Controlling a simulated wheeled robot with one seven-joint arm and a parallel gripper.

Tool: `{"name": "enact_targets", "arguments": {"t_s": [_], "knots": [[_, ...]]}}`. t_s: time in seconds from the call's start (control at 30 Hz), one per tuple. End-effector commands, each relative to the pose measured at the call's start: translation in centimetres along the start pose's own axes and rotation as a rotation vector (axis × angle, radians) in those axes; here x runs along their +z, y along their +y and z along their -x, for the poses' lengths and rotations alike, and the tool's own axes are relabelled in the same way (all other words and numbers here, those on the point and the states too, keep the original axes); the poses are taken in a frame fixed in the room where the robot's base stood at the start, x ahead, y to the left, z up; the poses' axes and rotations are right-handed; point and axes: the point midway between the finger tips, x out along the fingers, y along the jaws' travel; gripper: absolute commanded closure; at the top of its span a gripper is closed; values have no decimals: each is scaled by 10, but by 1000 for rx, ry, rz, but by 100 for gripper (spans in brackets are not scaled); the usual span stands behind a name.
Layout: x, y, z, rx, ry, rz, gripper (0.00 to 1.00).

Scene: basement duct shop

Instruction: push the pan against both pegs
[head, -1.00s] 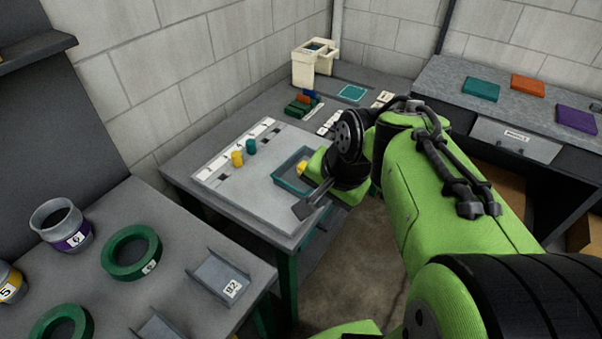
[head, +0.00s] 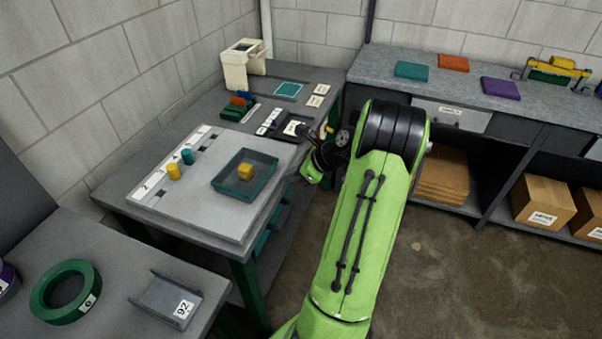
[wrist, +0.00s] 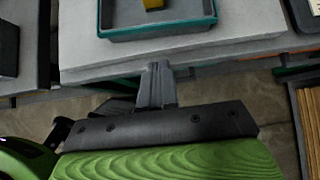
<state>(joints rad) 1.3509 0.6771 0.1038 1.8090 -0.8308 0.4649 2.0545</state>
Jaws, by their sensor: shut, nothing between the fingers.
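The pan (head: 229,191) is a shallow teal tray with a yellow block (head: 245,172) inside, lying on a light grey board (head: 190,217). A yellow peg (head: 174,172) and a teal peg (head: 188,157) stand upright on the board to the pan's left, with a clear gap between them and the pan. In the wrist view, my gripper (wrist: 157,69) is shut and empty, just outside the board's edge. The pan's near wall (wrist: 160,30) is beyond the fingertips, apart from them. In the head view the fingertips are hard to make out beside my arm.
A numbered strip (head: 150,187) runs along the board's left side. Coloured blocks (head: 240,101) and a cream container (head: 243,65) stand farther back. A green ring (head: 65,288) and a grey channel piece (head: 166,299) lie on the front table. Open floor is at right.

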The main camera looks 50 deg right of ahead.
Motion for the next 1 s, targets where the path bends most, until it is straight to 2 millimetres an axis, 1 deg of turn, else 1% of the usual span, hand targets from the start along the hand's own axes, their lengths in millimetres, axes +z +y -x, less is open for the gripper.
{"name": "enact_targets", "arguments": {"t_s": [0.03,0.1,0.2,0.3,0.4,0.67,0.77,0.87,0.97,1.0], "knots": [[-2,1,-14,5,0,2,100],[1,1,-27,3,0,5,100],[16,1,-38,3,-1,6,100],[24,0,-45,1,1,4,100],[28,0,-48,0,1,2,100],[29,0,-47,0,1,1,100],[32,1,-49,2,0,2,100],[44,1,-56,6,0,2,100],[62,2,-70,8,0,4,100],[70,2,-78,9,1,3,100]]}}
